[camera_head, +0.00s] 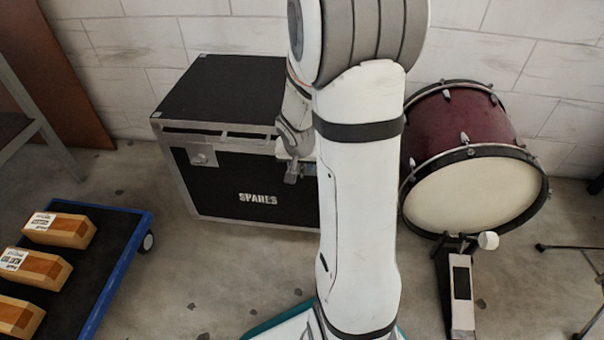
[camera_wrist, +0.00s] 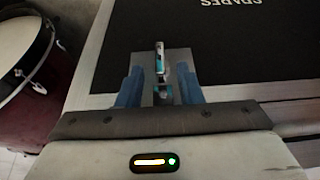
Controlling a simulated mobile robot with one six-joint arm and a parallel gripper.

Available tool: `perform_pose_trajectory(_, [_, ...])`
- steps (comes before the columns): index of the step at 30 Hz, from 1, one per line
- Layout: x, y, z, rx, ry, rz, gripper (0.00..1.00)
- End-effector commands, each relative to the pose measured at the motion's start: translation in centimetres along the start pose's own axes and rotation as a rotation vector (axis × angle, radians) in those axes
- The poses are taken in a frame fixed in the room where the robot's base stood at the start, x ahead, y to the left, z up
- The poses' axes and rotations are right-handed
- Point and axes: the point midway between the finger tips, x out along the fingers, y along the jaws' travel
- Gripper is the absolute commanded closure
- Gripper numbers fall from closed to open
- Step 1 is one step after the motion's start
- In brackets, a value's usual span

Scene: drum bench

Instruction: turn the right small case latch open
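The black spares case (camera_head: 255,172) with silver edges stands on the floor behind my arm. Its right latch is hidden behind my arm in the head view. In the wrist view, the right latch (camera_wrist: 160,58) shows as a narrow, shiny upright piece on a grey metal plate, at the case's edge. My gripper (camera_wrist: 160,76) has its two blue fingers apart, one on each side of the latch, with gaps between. I cannot tell how deep the fingers reach. In the head view, my gripper (camera_head: 292,174) is at the case's front, partly hidden by my arm.
The case's left latch (camera_head: 202,156) is clear. A dark red bass drum (camera_head: 470,165) with a pedal (camera_head: 461,290) stands to the right. A blue-edged trolley (camera_head: 118,262) with wooden boxes stands at the left. Floor between trolley and case is free.

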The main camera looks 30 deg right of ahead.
Motion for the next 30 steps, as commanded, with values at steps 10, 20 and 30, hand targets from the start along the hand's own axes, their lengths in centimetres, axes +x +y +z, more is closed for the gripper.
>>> perform_pose_trajectory(10, [3.8,-0.1,0.1,-0.001,-0.001,-0.001,0.67])
perform_pose_trajectory(20, [3.8,-0.1,0.1,-0.001,0.0,-0.001,0.73])
perform_pose_trajectory(30, [3.8,-0.1,0.1,-0.002,-0.001,-0.001,1.0])
